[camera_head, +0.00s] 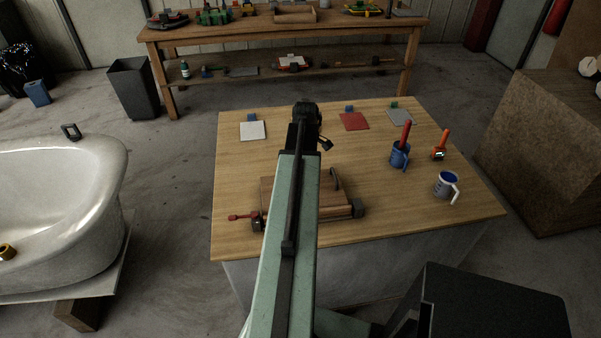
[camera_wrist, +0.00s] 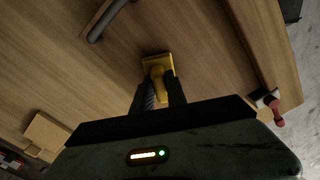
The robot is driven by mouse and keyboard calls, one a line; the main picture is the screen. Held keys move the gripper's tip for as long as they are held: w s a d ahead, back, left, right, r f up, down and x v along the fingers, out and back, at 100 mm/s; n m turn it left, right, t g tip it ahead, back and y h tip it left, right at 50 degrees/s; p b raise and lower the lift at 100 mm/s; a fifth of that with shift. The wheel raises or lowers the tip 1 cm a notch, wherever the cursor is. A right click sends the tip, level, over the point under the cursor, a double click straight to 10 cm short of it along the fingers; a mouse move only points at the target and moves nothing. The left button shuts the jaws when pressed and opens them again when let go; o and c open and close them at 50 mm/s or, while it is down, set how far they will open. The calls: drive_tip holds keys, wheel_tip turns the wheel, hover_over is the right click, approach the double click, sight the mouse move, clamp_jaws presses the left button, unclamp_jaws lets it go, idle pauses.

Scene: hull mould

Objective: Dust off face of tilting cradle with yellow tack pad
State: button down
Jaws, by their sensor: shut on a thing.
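The tilting cradle (camera_head: 333,200) is a brown wooden piece near the front of the table, partly hidden behind my arm. It has a dark curved handle on top and a red knob at its left side. In the wrist view its wooden face (camera_wrist: 205,55) fills the middle, with the dark handle (camera_wrist: 105,20) at upper left and the red knob (camera_wrist: 277,118) at right. My gripper (camera_wrist: 158,84) is shut on the yellow tack pad (camera_wrist: 157,63). The pad is over the wooden face; I cannot tell whether it touches. My arm hides gripper and pad in the head view.
On the table (camera_head: 390,210) lie white (camera_head: 252,130), red (camera_head: 354,121) and grey (camera_head: 401,117) pads at the back. A blue mug (camera_head: 400,156) with a red tool, an orange tool (camera_head: 439,152) and a white mug (camera_head: 447,186) stand right. A white tub (camera_head: 60,200) stands left.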

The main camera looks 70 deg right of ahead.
drive_tip(key=shift+s+d, duration=0.6)
drive_tip(key=shift+s, duration=0.35)
drive_tip(key=shift+s+d, duration=0.55)
drive_tip(key=shift+s, duration=0.4)
drive_tip(key=shift+r, duration=0.1)
wheel_tip(320, 180, up, 7)
drive_tip(key=p, duration=0.7)
drive_tip(key=shift+w, duration=0.1)
